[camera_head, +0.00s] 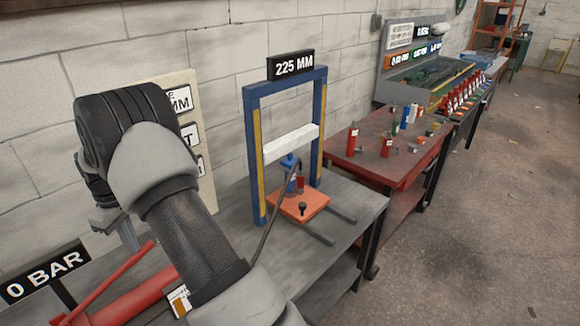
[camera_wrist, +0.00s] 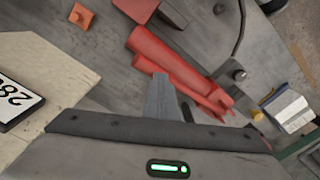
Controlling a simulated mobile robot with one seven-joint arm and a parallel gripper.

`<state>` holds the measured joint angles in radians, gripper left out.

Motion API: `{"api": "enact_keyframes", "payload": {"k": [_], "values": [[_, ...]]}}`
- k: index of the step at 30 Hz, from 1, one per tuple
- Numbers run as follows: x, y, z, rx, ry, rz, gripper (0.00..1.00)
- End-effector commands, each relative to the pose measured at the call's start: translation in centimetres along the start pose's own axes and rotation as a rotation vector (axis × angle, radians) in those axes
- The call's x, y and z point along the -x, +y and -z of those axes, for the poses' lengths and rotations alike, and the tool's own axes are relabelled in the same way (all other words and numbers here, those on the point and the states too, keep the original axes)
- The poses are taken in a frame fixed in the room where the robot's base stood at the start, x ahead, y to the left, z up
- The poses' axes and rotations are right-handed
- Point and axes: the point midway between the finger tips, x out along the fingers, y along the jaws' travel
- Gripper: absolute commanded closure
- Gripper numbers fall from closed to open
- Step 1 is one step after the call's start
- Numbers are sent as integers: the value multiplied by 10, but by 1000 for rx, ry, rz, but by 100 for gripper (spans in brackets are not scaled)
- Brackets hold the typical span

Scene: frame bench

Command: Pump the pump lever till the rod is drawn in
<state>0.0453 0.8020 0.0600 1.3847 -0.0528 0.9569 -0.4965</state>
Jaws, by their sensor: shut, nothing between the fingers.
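The red hand pump (camera_head: 130,300) lies on the grey bench at the lower left, partly hidden by my arm. Its red pump lever (camera_head: 118,278) slants up to the right; red pump parts also show in the wrist view (camera_wrist: 165,50). My gripper (camera_head: 130,238) is above the far end of the lever, shut and empty; its fingers show in the wrist view (camera_wrist: 163,88). I cannot tell whether they touch the lever. A blue cylinder (camera_head: 288,162) stands in the blue press frame (camera_head: 252,150); its rod is not clear. A sign (camera_head: 43,272) reads 0 BAR.
A sign (camera_head: 291,66) on the frame reads 225 MM. A black hose (camera_head: 268,225) runs to the cylinder over an orange plate (camera_head: 298,205). A pale board (camera_head: 190,95) stands behind my arm. A red table (camera_head: 395,150) stands to the right, with open floor beside it.

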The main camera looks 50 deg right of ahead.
Motion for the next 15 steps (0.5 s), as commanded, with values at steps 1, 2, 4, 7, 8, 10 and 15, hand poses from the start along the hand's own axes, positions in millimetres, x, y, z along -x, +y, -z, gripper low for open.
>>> {"api": "enact_keyframes", "payload": {"k": [1,2,4,7,8,10,15], "values": [[0,1,0,-1,0,-1,100],[0,1,0,-1,0,-1,100],[0,1,0,0,0,-1,100],[2,1,0,-1,0,-2,100],[3,1,0,0,1,-2,100],[8,1,0,-1,1,-2,100],[26,1,0,-1,1,-2,100]]}}
